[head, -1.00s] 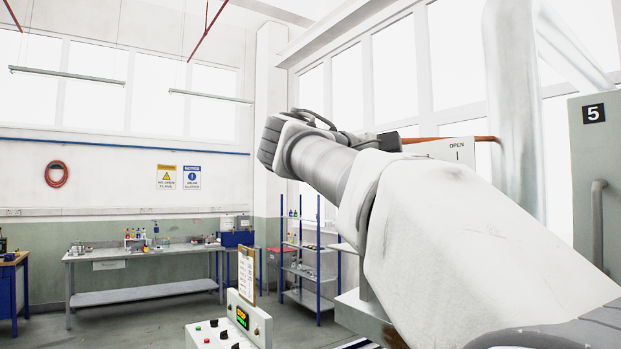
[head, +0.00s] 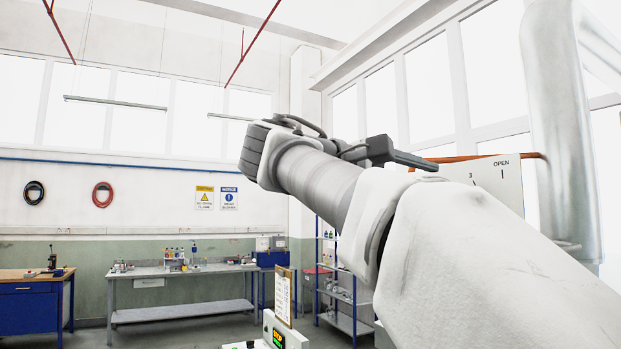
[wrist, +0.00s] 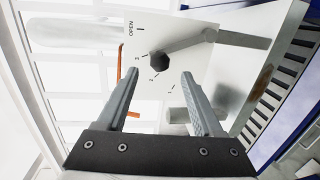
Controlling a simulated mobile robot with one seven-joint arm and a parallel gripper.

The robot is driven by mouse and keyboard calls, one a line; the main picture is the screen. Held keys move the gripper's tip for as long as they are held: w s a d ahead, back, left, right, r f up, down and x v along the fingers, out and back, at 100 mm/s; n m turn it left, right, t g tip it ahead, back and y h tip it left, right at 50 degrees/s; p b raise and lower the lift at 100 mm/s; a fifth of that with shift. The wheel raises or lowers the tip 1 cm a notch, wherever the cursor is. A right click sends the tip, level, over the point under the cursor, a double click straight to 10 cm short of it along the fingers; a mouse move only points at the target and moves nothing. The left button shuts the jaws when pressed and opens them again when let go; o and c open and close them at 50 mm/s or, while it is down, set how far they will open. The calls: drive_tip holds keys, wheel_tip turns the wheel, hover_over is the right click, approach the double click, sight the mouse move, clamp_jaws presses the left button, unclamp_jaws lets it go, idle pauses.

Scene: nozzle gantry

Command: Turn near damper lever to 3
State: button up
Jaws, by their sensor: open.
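The damper's white dial plate (wrist: 185,62) is in the wrist view, with OPEN and the marks 3, 2 and 1 around a dark hub (wrist: 159,61). A grey lever (wrist: 190,42) runs from the hub toward the upper right, away from the numbered marks. My gripper (wrist: 160,72) is open and empty. Its two fingers point at the plate, with the hub showing between the fingertips; the gap in depth is hard to tell. In the head view the plate (head: 497,180) is partly hidden behind my arm, and my gripper shows dark, left of it. The lever is hidden there.
A large silver duct (head: 560,120) stands behind the plate, and an orange pipe (head: 450,158) runs beside it. A control box (head: 275,335) with a clipboard (head: 284,295) stands low in front. Workbenches (head: 180,273) and a shelf rack (head: 345,295) are farther back.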

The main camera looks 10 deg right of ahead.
drive_tip(key=v, duration=1)
drive_tip(key=shift+p, duration=0.35)
drive_tip(key=shift+d, duration=0.1)
